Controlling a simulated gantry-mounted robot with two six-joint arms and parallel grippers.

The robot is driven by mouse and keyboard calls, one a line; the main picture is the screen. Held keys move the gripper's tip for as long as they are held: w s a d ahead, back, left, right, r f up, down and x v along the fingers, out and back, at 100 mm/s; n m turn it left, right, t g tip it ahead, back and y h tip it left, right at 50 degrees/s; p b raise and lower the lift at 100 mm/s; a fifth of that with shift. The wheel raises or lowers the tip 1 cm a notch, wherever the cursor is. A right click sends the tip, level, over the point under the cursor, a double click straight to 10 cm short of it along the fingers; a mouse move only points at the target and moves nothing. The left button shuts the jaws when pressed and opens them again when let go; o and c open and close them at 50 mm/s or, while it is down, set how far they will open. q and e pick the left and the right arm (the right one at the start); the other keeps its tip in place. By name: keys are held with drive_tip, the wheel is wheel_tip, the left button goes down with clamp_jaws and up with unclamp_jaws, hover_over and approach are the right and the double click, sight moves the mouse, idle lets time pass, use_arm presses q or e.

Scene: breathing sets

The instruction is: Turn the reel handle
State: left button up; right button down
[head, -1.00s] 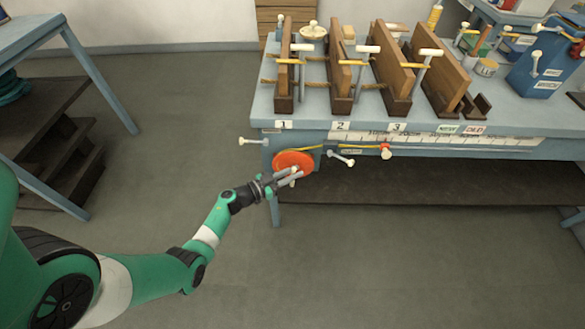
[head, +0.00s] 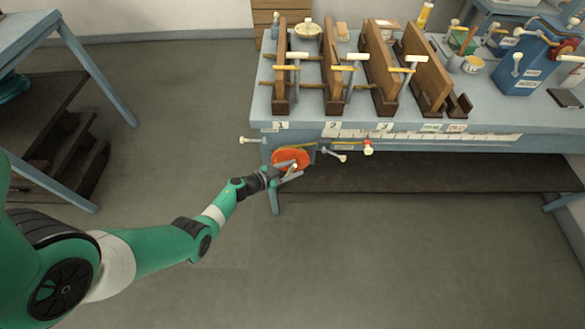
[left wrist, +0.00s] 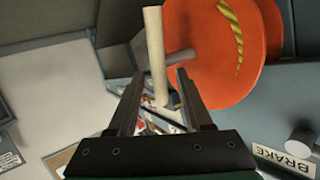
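The orange reel (head: 290,158) is on the front of the blue-grey bench, near its left end. In the left wrist view the reel (left wrist: 225,45) fills the upper right, with a yellow stripe on it. Its cream handle (left wrist: 155,50) sticks up on a grey arm. My left gripper (head: 290,172) is in front of the reel. In the left wrist view the gripper (left wrist: 159,78) has its fingers apart, with the handle's lower part between the fingertips and gaps showing on both sides. My right gripper is not in view.
A BRAKE label (left wrist: 285,162) is beside a white knob (left wrist: 300,142). Pale-ended levers (head: 333,152) and a red-and-white piece (head: 367,147) are along the bench front. Upright wooden boards (head: 378,65) stand on the bench top. The floor (head: 400,260) before it is clear.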

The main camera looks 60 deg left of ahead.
use_arm(q)
drive_tip(key=shift+r, duration=0.1)
drive_tip(key=shift+s+r+p, duration=0.2)
drive_tip(key=shift+s+p, duration=0.15)
drive_tip(key=shift+p, duration=0.1)
drive_tip(key=p+v, duration=0.6)
drive_tip(key=v, duration=0.4)
drive_tip(key=shift+s+d, duration=0.2)
drive_tip(key=shift+s, duration=0.2)
drive_tip(key=shift+f, duration=0.1)
